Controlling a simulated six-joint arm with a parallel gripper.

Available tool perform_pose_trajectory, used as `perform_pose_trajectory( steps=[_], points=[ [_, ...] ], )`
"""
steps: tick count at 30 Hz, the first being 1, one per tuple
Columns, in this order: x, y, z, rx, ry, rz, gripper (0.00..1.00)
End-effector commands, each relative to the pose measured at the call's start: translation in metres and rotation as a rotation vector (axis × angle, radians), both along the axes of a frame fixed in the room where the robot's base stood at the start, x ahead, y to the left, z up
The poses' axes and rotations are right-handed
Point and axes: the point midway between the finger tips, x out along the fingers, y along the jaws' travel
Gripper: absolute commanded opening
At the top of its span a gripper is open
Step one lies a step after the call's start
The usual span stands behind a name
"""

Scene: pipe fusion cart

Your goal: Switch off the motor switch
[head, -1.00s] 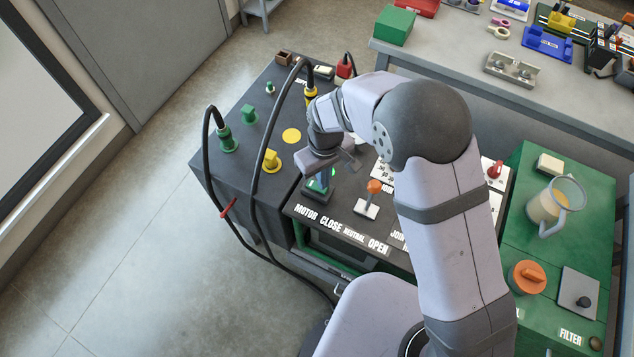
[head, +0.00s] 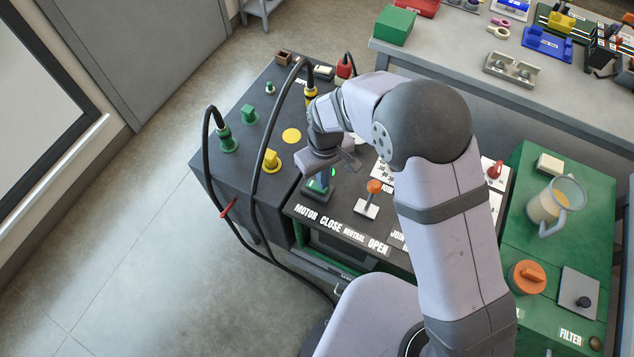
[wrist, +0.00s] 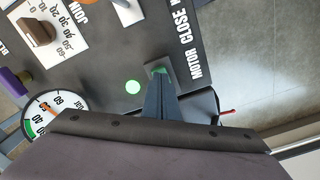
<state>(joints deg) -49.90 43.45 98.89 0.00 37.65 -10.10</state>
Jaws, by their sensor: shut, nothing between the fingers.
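The motor switch (head: 313,195) is a dark base with a green part, behind the MOTOR label on the black panel. In the wrist view its grey plate (wrist: 168,66) and a bit of green show at my fingertips; the rest is hidden. My gripper (wrist: 158,78) is shut with nothing between its fingers, its tips right at the switch. I cannot tell whether they touch it. In the head view my gripper (head: 326,172) is over the switch and partly covers it. A round green light (wrist: 132,87) beside the switch is lit.
An orange-topped lever (head: 373,188) stands just right of the switch. A pressure gauge (wrist: 52,112) and a brown knob (wrist: 36,32) are on the panel. Black cables (head: 257,150) loop at the left. A green cabinet (head: 520,200) stands to the right.

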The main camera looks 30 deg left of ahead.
Motion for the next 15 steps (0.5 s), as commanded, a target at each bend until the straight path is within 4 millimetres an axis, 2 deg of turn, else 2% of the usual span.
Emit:
perform_pose_trajectory(
  steps=[15],
  points=[
    [0.0000,0.0000,-0.0065,0.000,0.000,0.000,0.00]
  ],
)
